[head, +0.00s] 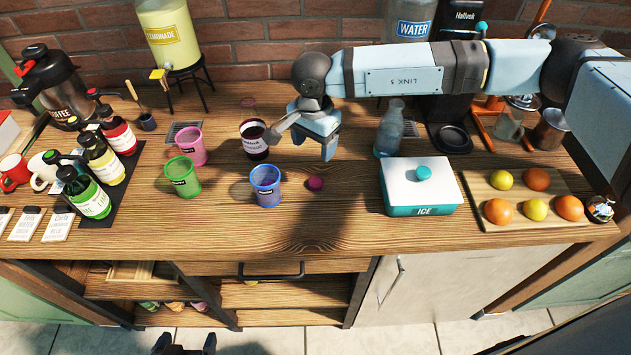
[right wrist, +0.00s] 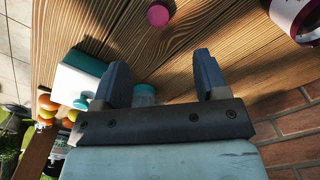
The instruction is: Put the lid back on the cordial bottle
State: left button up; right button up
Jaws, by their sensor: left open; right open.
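A dark-red container with a white label (head: 255,146), which I take to be the cordial bottle, stands upright at the middle back of the table, with no lid on it. It shows partly in the right wrist view (right wrist: 295,14). A small round magenta piece (head: 315,183), likely the lid, lies on the wood to its front right; the right wrist view has it at the top (right wrist: 157,15). My right gripper (head: 302,145) is open and empty above the table, just right of the container and behind the magenta piece. My left gripper (head: 183,346) is open at the bottom edge, mostly cut off.
Pink (head: 191,146), green (head: 182,177) and blue (head: 265,186) cups stand left and front. A clear bottle (head: 390,130) and a white ice box (head: 420,180) stand right, beside a fruit board (head: 480,215). Capped bottles (head: 90,195) stand left. The front middle is clear.

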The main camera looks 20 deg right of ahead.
jog(key=p, duration=0.1)
send_over(315, 182)
notch_tip(315, 182, down, 7)
jog(key=shift+a+r, duration=0.1)
jog(key=shift+f, duration=0.3)
notch_tip(315, 182, down, 4)
jog(key=shift+s+r+p, duration=0.1)
jog(key=shift+r+p, duration=0.05)
jog(key=shift+p, duration=0.7)
jog(key=shift+f, duration=0.5)
jog(key=shift+c, duration=0.7)
jog(key=c, duration=0.9)
